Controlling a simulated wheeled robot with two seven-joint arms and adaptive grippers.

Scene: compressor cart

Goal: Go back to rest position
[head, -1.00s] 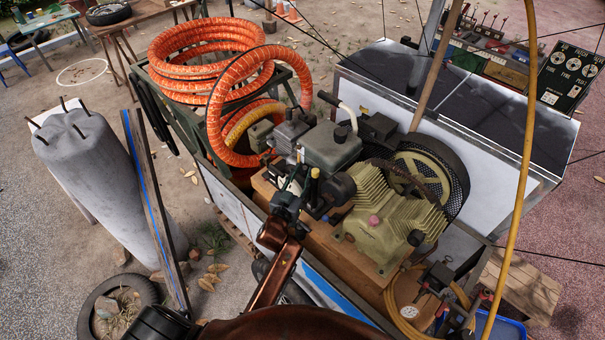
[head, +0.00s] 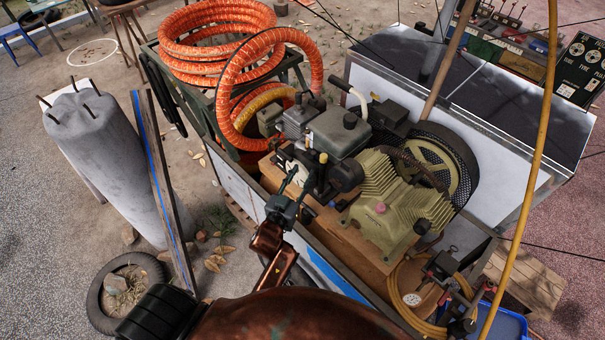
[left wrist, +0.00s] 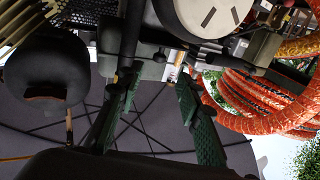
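My left gripper (head: 292,180) is in the middle of the head view, at the near side of the compressor cart (head: 235,195). Its two fingers are spread, with nothing seen between them. The left wrist view shows the same green fingers (left wrist: 155,100) wide apart. The engine (head: 338,138) and the olive compressor (head: 400,205) stand on the cart just beyond and right of the gripper. Whether the fingertips touch anything there, I cannot tell. My right gripper is not in view.
An orange hose coil (head: 215,45) sits at the cart's back left. A grey concrete pillar (head: 115,160) and a plank (head: 165,190) stand left, with a tire (head: 115,290) below. A yellow hose (head: 535,150) hangs at right. Ground between plank and cart is mostly clear.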

